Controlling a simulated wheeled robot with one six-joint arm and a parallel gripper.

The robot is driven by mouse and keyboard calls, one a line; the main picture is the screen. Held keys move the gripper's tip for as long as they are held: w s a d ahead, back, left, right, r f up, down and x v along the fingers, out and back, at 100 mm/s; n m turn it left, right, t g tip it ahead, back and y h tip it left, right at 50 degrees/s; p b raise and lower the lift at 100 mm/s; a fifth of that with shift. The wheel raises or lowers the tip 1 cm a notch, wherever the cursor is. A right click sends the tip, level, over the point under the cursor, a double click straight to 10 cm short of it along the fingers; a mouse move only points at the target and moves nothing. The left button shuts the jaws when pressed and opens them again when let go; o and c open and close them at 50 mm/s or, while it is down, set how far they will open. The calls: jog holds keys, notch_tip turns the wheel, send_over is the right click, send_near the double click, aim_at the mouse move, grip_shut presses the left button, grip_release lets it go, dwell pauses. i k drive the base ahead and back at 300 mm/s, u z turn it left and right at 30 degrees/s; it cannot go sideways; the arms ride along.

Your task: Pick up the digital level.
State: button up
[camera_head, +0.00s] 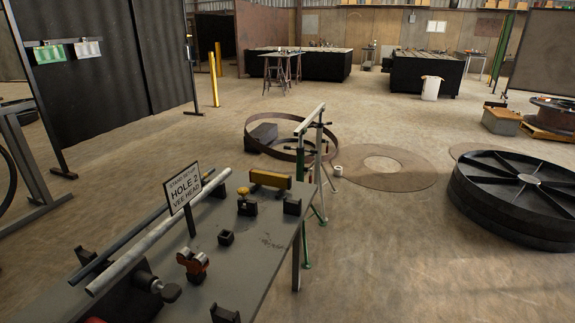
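A yellow bar-shaped tool with dark ends (270,179), which looks like the digital level, lies near the far end of a grey steel bench (255,255). A black block (292,206) stands just in front of its right end. A small yellow-and-black item (247,203) stands in front of its left end. The level's display is too small to make out. My gripper is not in view.
A sign reading "HOLE 2 VEE HEAD" (183,190), a long silver pipe (160,231), an orange clamp-like item (193,264) and small black blocks (226,238) are on the bench. A green-legged stand (305,200) is beside it.

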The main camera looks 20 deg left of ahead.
aim_at(279, 181)
jog(key=i, duration=2.25)
jog(key=u, duration=1.15)
